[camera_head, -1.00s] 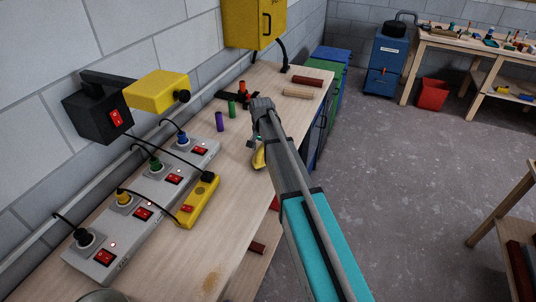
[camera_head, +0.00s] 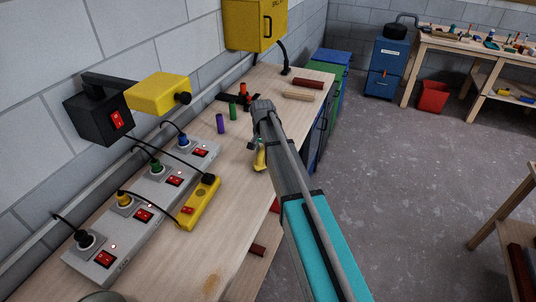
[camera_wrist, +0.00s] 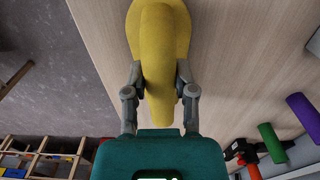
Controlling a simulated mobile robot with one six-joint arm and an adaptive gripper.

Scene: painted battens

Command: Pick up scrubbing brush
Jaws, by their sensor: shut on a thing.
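The scrubbing brush (camera_wrist: 158,50) is yellow, with a wide rounded end and a narrower handle in the wrist view. My gripper (camera_wrist: 160,88) is shut on the handle, with one grey finger on each side of it. In the head view, a small part of the yellow brush (camera_head: 260,160) shows beside my arm, by the bench's right edge. My arm hides most of it and much of my gripper (camera_head: 257,144). I cannot tell whether the brush touches the bench.
The wooden bench (camera_head: 185,240) carries a grey power strip (camera_head: 103,255) and a yellow device (camera_head: 200,204) at left. Two battens, dark red (camera_head: 307,82) and pale (camera_head: 298,95), lie farther back. Open floor lies right.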

